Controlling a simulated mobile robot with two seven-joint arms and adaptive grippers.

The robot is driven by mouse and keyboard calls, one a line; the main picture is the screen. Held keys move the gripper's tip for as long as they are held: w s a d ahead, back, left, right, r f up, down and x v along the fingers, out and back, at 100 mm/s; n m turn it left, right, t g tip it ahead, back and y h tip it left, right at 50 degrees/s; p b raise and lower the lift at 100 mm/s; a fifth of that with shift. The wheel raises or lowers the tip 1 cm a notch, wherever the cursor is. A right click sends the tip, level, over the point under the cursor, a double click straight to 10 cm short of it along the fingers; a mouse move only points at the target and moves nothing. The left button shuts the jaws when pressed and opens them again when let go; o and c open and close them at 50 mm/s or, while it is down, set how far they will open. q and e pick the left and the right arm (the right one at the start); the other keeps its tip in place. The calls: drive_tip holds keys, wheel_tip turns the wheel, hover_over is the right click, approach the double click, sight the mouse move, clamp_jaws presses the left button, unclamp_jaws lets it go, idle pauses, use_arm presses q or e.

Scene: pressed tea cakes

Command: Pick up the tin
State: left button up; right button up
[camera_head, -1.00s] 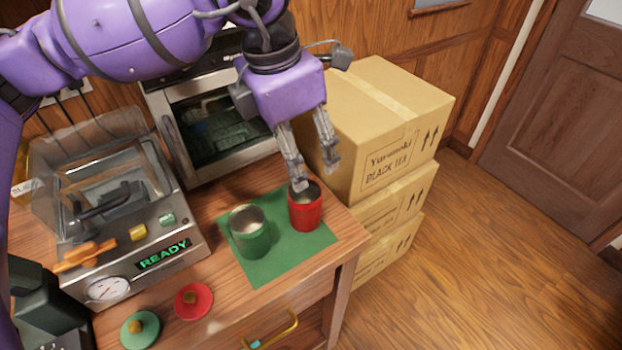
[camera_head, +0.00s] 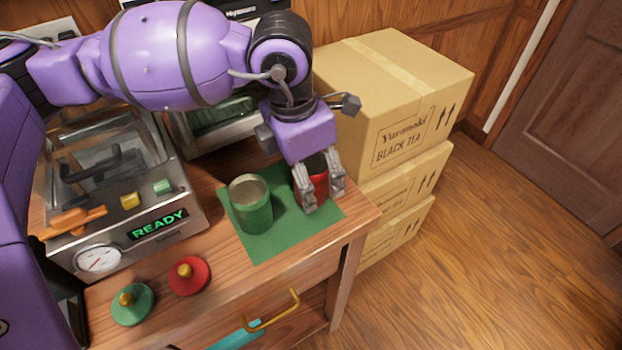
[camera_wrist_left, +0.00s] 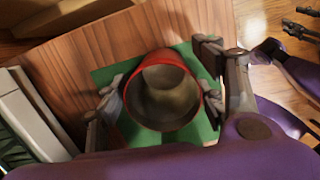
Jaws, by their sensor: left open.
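Two open, lidless tins stand upright on a green mat (camera_head: 275,245). The red tin (camera_head: 316,187) is on the right, and the green tin (camera_head: 250,205) is to its left. My left gripper (camera_head: 322,199) is open and lowered around the red tin, one finger on each side, partly hiding it. In the left wrist view the red tin (camera_wrist_left: 160,91) shows its empty inside between the two fingers of my gripper (camera_wrist_left: 163,90). I cannot tell whether the fingers touch its wall.
A red lid (camera_head: 189,277) and a green lid (camera_head: 132,304) lie at the table's front left. The machine with a READY display (camera_head: 158,224) stands left. Stacked cartons (camera_head: 400,110) rise close behind and right of the gripper. A drawer (camera_head: 270,315) shows below.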

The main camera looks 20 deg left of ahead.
use_arm(q)
drive_tip(key=c, duration=1.1)
drive_tip(key=shift+c, duration=0.6)
drive_tip(key=shift+r, duration=0.2)
